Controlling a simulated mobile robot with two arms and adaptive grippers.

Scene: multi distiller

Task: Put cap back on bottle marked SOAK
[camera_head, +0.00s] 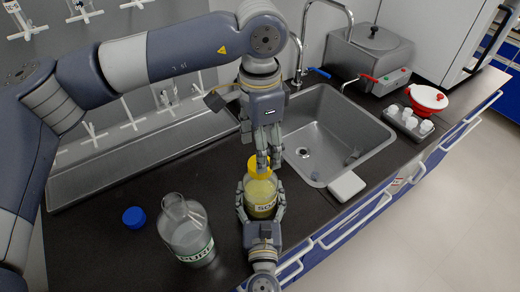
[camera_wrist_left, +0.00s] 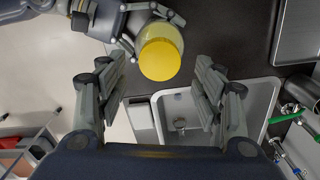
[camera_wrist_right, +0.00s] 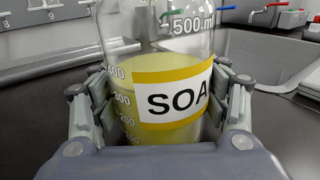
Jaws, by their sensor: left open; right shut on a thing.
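The glass bottle marked SOAK (camera_head: 262,196) holds yellowish liquid and stands upright. Its label reads "SOA" in the right wrist view (camera_wrist_right: 172,99), the rest cut off by a finger. My right gripper (camera_head: 261,212) is shut around the bottle's body. The yellow cap (camera_head: 259,167) is at the bottle's top; it also shows from above in the left wrist view (camera_wrist_left: 161,60), over the mouth. Whether it is screwed tight I cannot tell. My left gripper (camera_head: 263,158) is open, pointing down just above the cap. In its own view the cap lies off-centre, toward the upper edge between the fingers.
A clear bottle marked PURE (camera_head: 187,232) stands open at left, with a blue cap (camera_head: 134,217) lying on the dark counter (camera_head: 105,250). A sink (camera_head: 335,135) is to the right. A steel bath (camera_head: 368,58), a vial rack (camera_head: 407,123) and a red-white container (camera_head: 428,97) stand farther right.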

